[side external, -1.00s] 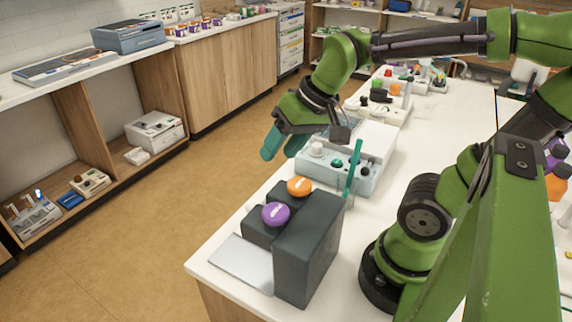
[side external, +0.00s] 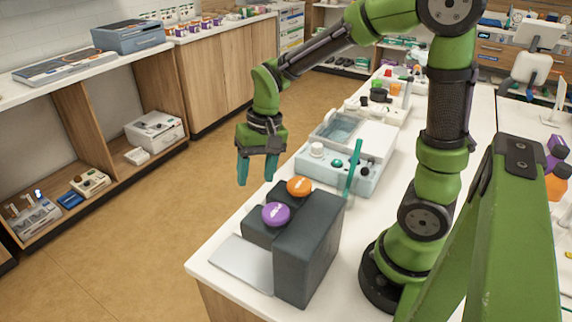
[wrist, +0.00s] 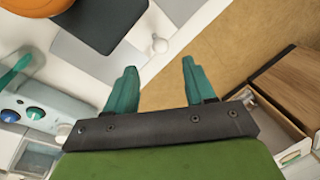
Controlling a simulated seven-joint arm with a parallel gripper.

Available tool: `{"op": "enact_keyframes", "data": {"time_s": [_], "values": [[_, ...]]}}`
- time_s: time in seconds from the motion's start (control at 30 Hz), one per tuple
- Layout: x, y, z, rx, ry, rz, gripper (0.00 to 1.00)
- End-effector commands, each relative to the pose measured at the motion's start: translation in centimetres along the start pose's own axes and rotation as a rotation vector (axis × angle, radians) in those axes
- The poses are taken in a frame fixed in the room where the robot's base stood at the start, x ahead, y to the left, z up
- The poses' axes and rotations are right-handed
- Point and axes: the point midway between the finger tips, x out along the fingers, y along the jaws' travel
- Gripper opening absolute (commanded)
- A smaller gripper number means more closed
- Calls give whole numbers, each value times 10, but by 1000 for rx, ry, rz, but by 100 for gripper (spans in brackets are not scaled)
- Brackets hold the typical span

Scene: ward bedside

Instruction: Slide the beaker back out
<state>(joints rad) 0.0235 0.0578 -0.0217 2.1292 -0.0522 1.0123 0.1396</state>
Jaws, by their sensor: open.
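I cannot make out a beaker in either view. My gripper (side external: 257,175) hangs beyond the table's left edge, over the floor, with its teal fingers pointing down. In the wrist view my gripper (wrist: 160,68) has its two fingers spread, with nothing between them. A dark block unit (side external: 312,245) stands at the table's near end. A purple disc (side external: 276,214) and an orange disc (side external: 299,186) sit on its lower part. The orange disc also shows at the top left of the wrist view (wrist: 28,5).
A pale blue device (side external: 372,182) with knobs and an upright teal lever (side external: 353,166) stands behind the block. A silver plate (side external: 240,262) lies before the block. A small white knob-like thing (wrist: 159,45) shows beyond my fingertips in the wrist view. The floor (side external: 165,210) beside the table is clear.

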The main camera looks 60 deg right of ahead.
Motion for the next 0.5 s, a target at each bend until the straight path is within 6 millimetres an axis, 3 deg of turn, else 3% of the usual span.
{"op": "enact_keyframes", "data": {"time_s": [0.2, 0.5], "values": [[47, 0, 1, -1, -5, 3, 54], [78, 0, 0, -1, -1, 0, 54]]}}
